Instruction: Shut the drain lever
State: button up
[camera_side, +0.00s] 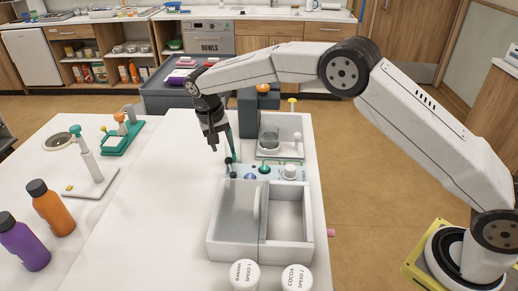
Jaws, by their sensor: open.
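My gripper (220,147) points down above the white table, left of the tray unit, with its fingers apart. Just below and right of it, a thin dark stick with a dark knob (229,160) stands at the edge of a pale blue panel (241,172). I cannot tell whether a finger touches it. No part is clearly marked as the drain lever.
A white two-part basin (235,240) stands in front of the panel, with two labelled lids (244,275) before it. A green fixture (121,138) stands at the back left. Orange (54,212) and purple (26,245) bottles stand front left. The table's middle is clear.

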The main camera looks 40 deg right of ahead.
jog(key=shift+a, duration=0.15)
jog(key=c, duration=0.6)
jog(key=shift+a+r, duration=0.1)
jog(key=shift+a, duration=0.2)
grip_shut()
jog(key=a+r+n+t+h, duration=0.1)
jog(key=a+t+h, duration=0.2)
jog(key=a, duration=0.5)
jog(key=shift+s+a+r+t+h, duration=0.2)
jog(key=shift+a+r+t+h, duration=0.2)
jog(key=shift+h, duration=0.1)
